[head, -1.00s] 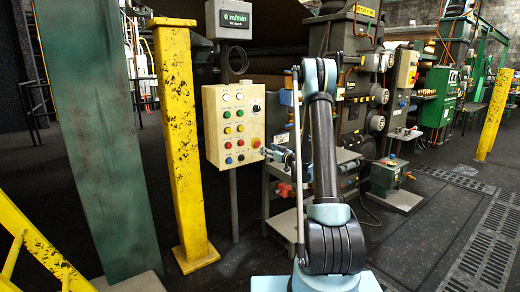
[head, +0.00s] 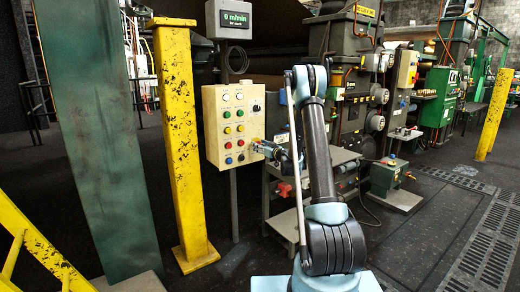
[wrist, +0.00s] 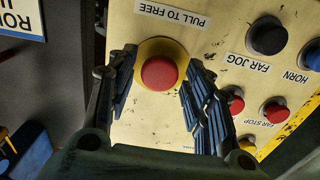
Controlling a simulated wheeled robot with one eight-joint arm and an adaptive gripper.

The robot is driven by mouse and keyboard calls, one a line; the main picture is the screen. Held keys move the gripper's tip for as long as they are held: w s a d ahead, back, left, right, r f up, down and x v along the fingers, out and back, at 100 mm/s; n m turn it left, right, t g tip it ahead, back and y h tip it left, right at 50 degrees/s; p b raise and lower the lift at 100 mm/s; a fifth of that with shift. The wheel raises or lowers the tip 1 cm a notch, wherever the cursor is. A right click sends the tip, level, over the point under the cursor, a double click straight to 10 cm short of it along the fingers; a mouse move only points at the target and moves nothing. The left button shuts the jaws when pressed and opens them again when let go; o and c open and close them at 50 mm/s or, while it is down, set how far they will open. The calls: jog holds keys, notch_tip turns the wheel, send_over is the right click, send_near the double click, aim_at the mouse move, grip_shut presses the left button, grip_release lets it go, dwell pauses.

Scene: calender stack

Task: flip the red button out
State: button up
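The red button (wrist: 159,73) is a round mushroom head on a yellow collar, seen in the wrist view below a "PULL TO FREE" label (wrist: 173,14). It is on the right side of the cream control panel (head: 213,125). My gripper (wrist: 156,79) has its two dark ribbed fingers on either side of the button, apart, with the button's head between them. I cannot tell whether either finger touches it. In the head view my gripper (head: 260,147) is at the panel's right edge and covers the red button.
Several other buttons surround it, with a black far jog button (wrist: 267,37) and a red far stop button (wrist: 274,110) to the right in the wrist view. A yellow post (head: 178,140) stands left of the panel. A metal bench (head: 330,160) stands to the right.

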grip_shut()
jog(key=shift+v, duration=1.05)
jog(key=shift+o, duration=2.2)
grip_release()
jog(key=v, duration=1.2)
